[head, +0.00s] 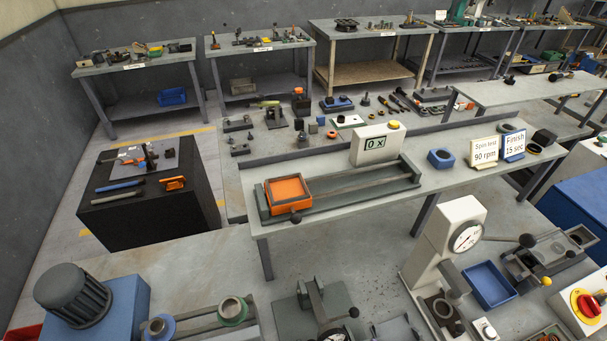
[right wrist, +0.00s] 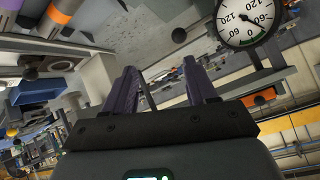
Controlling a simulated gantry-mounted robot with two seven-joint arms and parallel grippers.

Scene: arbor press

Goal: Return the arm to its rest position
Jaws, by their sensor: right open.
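The arbor press (head: 460,215) is white and stands at the lower right in the head view. It has a round dial gauge (head: 466,236) and a lever ending in a dark ball (head: 527,240). My right gripper (right wrist: 160,75) shows only in the right wrist view. Its two purple-grey fingers are apart, with nothing seen between them. A dial gauge (right wrist: 247,20) appears beyond it at the upper right, and a dark ball knob (right wrist: 179,35) is past the fingertips, apart from them. My left gripper is in neither view.
In the head view, a blue tray (head: 490,284) lies right of the press. A long bench (head: 340,212) behind carries an orange box (head: 287,192) and a counter box (head: 376,144). Open floor shows between the benches.

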